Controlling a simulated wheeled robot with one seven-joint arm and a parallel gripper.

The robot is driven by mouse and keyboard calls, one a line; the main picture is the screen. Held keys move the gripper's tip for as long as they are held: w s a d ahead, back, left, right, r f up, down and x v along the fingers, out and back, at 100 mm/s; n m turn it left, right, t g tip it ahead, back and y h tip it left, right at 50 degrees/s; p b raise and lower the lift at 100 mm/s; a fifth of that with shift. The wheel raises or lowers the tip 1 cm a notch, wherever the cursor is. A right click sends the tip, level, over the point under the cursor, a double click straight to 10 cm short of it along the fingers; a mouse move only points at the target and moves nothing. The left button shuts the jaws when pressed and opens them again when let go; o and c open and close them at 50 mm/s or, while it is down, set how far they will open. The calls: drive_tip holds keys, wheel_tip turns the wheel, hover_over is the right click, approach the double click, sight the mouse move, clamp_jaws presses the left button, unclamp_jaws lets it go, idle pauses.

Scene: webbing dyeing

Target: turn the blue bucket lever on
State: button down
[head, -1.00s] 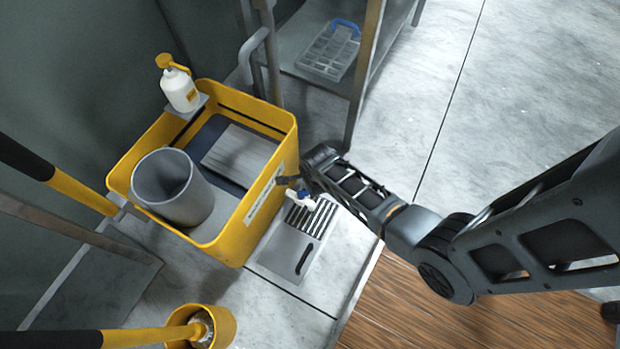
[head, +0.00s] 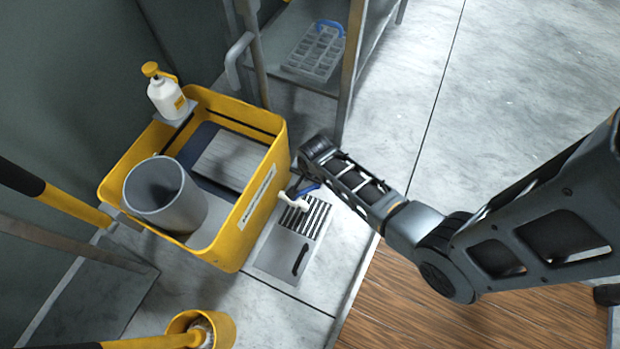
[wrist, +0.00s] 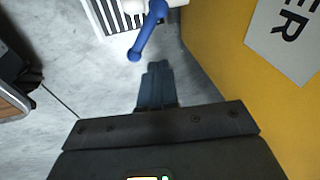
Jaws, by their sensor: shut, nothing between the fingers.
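The yellow bucket (head: 236,240) stands on the floor with a white tap (head: 294,201) low on its labelled side. The tap's blue lever (head: 308,189) shows beside my wrist in the head view. In the wrist view the blue lever (wrist: 149,34) slants from the white tap (wrist: 135,5) down to a rounded end. My gripper (wrist: 158,68) is shut and empty, its fingertips just below and right of the lever's rounded end. A small gap shows there in the picture; I cannot tell the depth. In the head view the fingers are hidden by my wrist.
The bucket's yellow wall (wrist: 225,50) is close on the right in the wrist view. A grey drain plate with slots (head: 283,255) lies below the tap. A grey cylinder (head: 150,190) and a white pump bottle (head: 165,97) are at the bucket. A metal shelf (head: 349,60) stands behind.

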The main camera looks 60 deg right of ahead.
sight(305, 191)
drive_tip(key=w+d+f+n+b, duration=0.3)
drive_tip(key=d+f+n+b, duration=0.2)
drive_tip(key=f+n+b, duration=0.35)
drive_tip(key=shift+s+a+n+t+h+p, duration=0.2)
drive_tip(key=shift+s+a+n+p, duration=0.25)
drive_tip(key=shift+s, duration=0.35)
drive_tip(key=shift+s+a+n+t+h+p, duration=0.1)
drive_tip(key=shift+s+a+n+t+p, duration=0.1)
drive_tip(key=shift+s+a+p, duration=0.4)
drive_tip(key=shift+s, duration=0.15)
drive_tip(key=shift+s+a, duration=0.1)
drive_tip(key=shift+s, duration=0.05)
